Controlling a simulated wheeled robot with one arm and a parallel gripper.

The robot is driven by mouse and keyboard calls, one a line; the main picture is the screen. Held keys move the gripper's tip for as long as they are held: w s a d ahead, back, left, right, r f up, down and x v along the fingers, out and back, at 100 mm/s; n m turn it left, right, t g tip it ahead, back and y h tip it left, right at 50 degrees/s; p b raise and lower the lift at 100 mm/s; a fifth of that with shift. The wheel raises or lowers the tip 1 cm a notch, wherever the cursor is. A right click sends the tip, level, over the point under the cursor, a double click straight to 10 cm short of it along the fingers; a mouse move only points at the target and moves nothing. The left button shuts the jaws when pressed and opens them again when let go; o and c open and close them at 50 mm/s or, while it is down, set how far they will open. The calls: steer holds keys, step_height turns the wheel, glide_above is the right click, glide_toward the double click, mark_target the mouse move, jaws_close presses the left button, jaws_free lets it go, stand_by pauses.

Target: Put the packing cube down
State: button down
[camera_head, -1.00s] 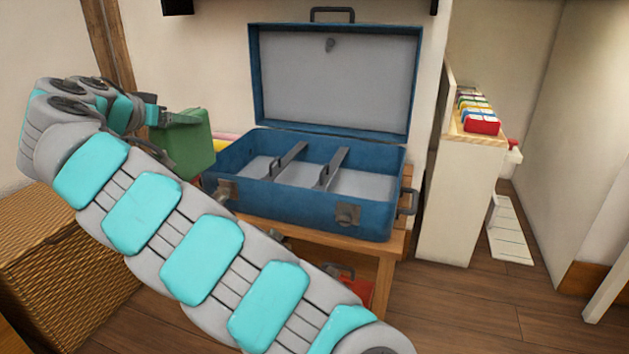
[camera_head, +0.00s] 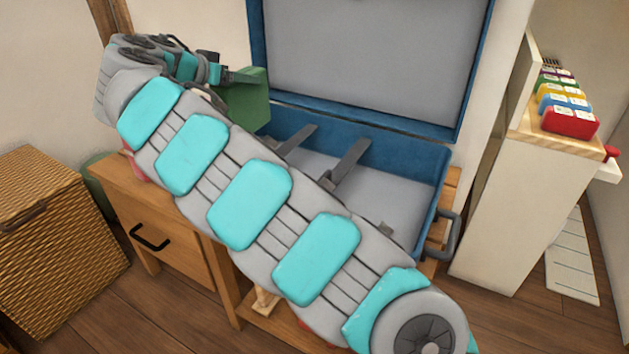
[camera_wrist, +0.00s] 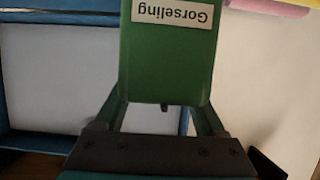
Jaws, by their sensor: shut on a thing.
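My gripper (camera_head: 232,78) is shut on a green packing cube (camera_head: 250,100) and holds it up at the left end of an open blue suitcase (camera_head: 410,150). In the wrist view the packing cube (camera_wrist: 172,60) sits between the two fingers (camera_wrist: 163,115), with a white label reading "Gorseling" upside down. The suitcase's raised lid (camera_head: 370,60) stands behind. My arm hides the tray's left and front parts. I cannot tell whether the cube is over the tray or beside it.
The suitcase rests on a wooden table (camera_head: 170,235) with a drawer. A wicker basket (camera_head: 55,245) stands on the floor at left. A white shelf unit (camera_head: 510,190) with several coloured boxes (camera_head: 570,120) stands close at right. The visible right compartment is empty.

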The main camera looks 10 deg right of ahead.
mark_target(245, 116)
steer(key=shift+d+f+b, duration=0.1)
steer(key=shift+f+b, duration=0.35)
steer(key=shift+f, duration=4.85)
jaws_free()
steer(key=shift+r, duration=0.1)
steer(key=shift+r, duration=0.2)
steer(key=v, duration=1.2)
